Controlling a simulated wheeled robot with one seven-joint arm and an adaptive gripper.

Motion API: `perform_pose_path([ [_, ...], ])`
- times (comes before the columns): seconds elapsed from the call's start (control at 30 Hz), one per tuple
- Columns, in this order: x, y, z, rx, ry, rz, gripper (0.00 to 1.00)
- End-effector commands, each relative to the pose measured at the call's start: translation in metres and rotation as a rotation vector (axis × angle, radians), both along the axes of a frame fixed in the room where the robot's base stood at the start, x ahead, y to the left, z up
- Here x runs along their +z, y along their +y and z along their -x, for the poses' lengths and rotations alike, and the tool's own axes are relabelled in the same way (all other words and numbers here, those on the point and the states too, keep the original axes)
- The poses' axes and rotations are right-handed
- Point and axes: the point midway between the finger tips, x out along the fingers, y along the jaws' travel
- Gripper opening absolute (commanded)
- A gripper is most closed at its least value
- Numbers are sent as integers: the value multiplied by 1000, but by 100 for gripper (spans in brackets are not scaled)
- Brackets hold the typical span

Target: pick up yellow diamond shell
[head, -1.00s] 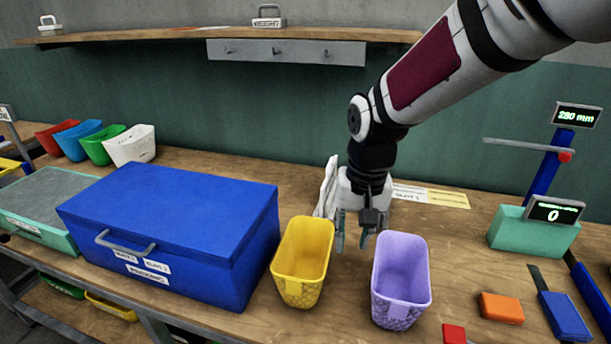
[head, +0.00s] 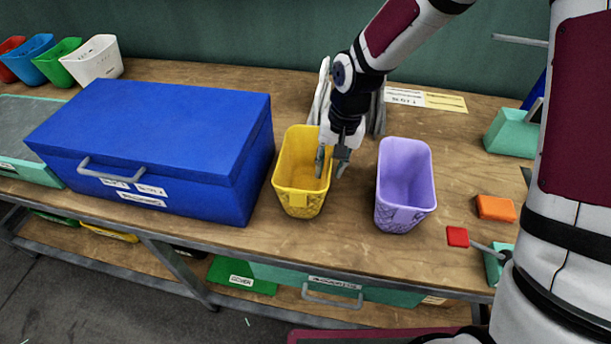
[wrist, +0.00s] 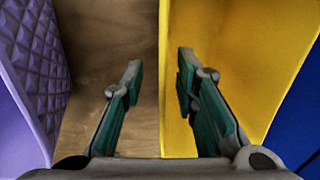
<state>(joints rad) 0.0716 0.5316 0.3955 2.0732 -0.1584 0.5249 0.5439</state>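The yellow diamond shell (head: 298,175) is an open-topped, tapered bin with a diamond pattern low on its front. It stands upright on the bench, right of the blue box. My gripper (head: 332,165) is at its right rim, fingers pointing down. In the wrist view the gripper (wrist: 158,80) is open, with a clear gap between the fingers. The edge of the yellow shell (wrist: 235,60) runs between them: one finger is on the yellow side, the other over bare wood. I cannot tell whether either finger touches the wall.
A purple shell (head: 405,185) stands close on the right, with a narrow strip of wood between. The large blue box (head: 160,145) is close on the left. Orange (head: 495,208) and red (head: 457,236) blocks lie further right. Whitish upright pieces stand behind my gripper.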

Motion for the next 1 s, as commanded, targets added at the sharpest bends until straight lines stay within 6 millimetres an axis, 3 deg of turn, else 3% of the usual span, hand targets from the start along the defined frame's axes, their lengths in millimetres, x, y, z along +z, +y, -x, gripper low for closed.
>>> perform_pose_path([
  [0.4, -47, 9, -1, 1, 3, 0, 28],
  [0.73, -53, 10, -1, 0, 0, 0, 28],
  [0.87, -53, 10, -1, 0, 0, 0, 0],
  [1.0, -53, 10, -1, 0, 0, 0, 0],
])
